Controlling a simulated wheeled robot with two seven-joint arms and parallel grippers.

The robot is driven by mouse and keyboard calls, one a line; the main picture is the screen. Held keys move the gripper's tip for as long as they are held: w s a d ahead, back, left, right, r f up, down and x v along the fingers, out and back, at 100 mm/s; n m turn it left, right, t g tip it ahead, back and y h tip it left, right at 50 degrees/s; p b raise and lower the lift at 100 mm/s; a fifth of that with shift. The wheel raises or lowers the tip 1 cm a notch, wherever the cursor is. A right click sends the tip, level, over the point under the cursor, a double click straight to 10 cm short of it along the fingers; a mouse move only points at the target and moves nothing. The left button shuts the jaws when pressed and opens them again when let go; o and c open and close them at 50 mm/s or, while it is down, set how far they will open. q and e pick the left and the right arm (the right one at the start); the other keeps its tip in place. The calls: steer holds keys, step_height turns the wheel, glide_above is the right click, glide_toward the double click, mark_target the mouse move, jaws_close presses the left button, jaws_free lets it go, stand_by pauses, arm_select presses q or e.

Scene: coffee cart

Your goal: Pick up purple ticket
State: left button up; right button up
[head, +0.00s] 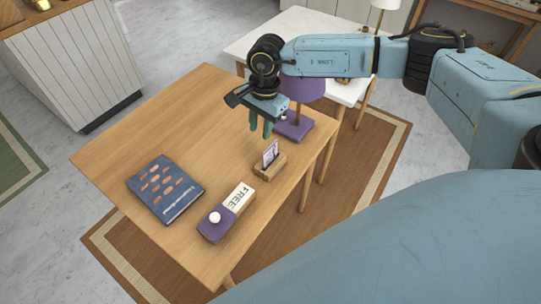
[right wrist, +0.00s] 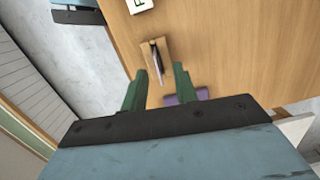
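The purple ticket (head: 270,153) stands upright in a small wooden holder (head: 265,172) near the right edge of the wooden table. In the right wrist view the ticket (right wrist: 157,62) shows almost edge-on in the holder (right wrist: 148,43), in line with the gap between my fingers. My right gripper (head: 260,132) points down above the table, behind and slightly left of the ticket, apart from it. Its green fingers (right wrist: 160,82) are open with nothing held between them. My left gripper is in neither view.
A blue book (head: 165,188) lies on the wooden table (head: 195,110). A purple and white FREE sign block (head: 228,208) with a white knob lies in front of the holder. A purple lamp (head: 295,127) stands behind the ticket, close to my right gripper. A white table (head: 250,42) is behind.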

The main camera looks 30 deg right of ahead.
steer(key=d+h, duration=0.1)
steer(key=d, duration=0.2)
glide_above(270, 152)
steer(key=f, duration=0.6)
steer(key=shift+w+d+f, duration=0.15)
steer(key=shift+w+d, duration=0.1)
steer(key=shift+d, duration=0.05)
steer(key=shift+a+f, duration=0.15)
steer(key=shift+f, duration=3.05)
steer(key=shift+s, duration=0.1)
jaws_close()
